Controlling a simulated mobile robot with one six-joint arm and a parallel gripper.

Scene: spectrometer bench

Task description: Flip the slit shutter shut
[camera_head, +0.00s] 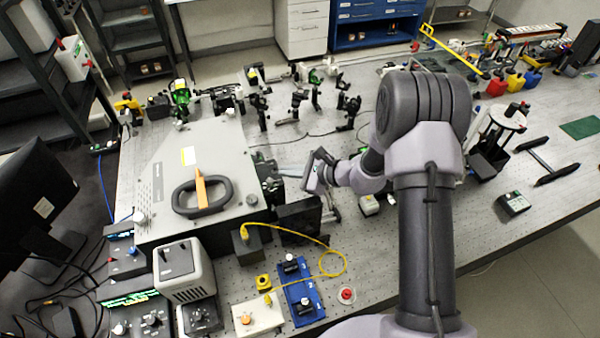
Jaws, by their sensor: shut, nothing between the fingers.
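The spectrometer (175,160) is a large pale grey box on the left half of the bench, with a black oval handle (203,197) and an orange strip on top. Dark parts (267,178) stick out from its right side. The slit shutter cannot be told apart from them at this size. My gripper (309,178) is shut and empty, a little to the right of these dark parts. Whether it touches any of them cannot be told. The shutter's position, open or shut, is not readable.
A black block (299,219) stands just below my gripper, with a yellow cable (325,243) looping in front. Several small optic mounts (298,100) stand behind. A blue plate (299,297) and a grey box (184,272) are nearer. Bare bench lies at right (465,220).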

